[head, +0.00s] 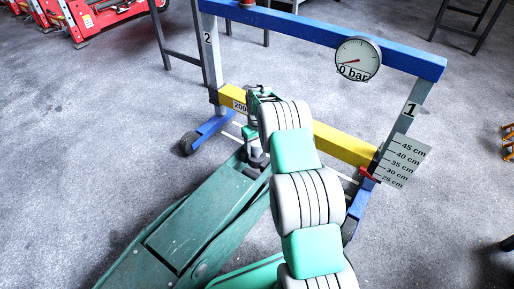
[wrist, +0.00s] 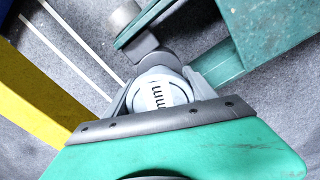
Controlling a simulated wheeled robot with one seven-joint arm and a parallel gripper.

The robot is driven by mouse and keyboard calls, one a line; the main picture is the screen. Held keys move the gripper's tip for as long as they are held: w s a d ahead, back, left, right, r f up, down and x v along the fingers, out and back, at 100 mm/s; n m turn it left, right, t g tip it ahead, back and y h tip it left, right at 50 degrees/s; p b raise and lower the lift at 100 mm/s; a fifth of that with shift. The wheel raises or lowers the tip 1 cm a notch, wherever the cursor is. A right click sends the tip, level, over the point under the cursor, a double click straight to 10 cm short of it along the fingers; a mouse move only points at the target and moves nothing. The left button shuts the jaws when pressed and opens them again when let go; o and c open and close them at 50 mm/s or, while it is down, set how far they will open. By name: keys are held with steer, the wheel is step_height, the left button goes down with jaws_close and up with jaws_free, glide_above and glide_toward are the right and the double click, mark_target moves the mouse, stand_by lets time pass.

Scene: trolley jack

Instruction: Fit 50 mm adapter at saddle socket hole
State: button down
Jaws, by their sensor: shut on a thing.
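The adapter (wrist: 160,90) is a pale grey round piece with "mm" printed on its top; the number before it cannot be read. My gripper (wrist: 160,95) is shut on it, one grey finger on each side. Dark grey metal of what looks like the saddle (wrist: 154,62) shows just beyond the adapter. The socket hole is hidden, and I cannot tell whether the adapter is above it or in it. In the head view the green trolley jack (head: 205,215) lies under the frame, and my gripper (head: 254,100) is mostly hidden by my arm above the jack's head end.
A blue press frame with a yellow crossbeam (head: 342,144) stands over the jack head. It carries a gauge (head: 358,59) reading near 0 bar and a centimetre scale (head: 402,161). Red jacks (head: 85,18) stand far left. The floor at left is clear.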

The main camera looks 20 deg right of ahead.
mark_target(257, 141)
steer(key=shift+w+f+b, duration=0.1)
steer(key=shift+f+b, duration=0.4)
steer(key=shift+f, duration=0.3)
steer(key=c, duration=0.6)
jaws_free()
steer(key=shift+c, duration=0.2)
steer(key=o, duration=0.4)
steer(key=shift+f, duration=0.2)
step_height(257, 141, up, 8)
steer(key=p, duration=0.3)
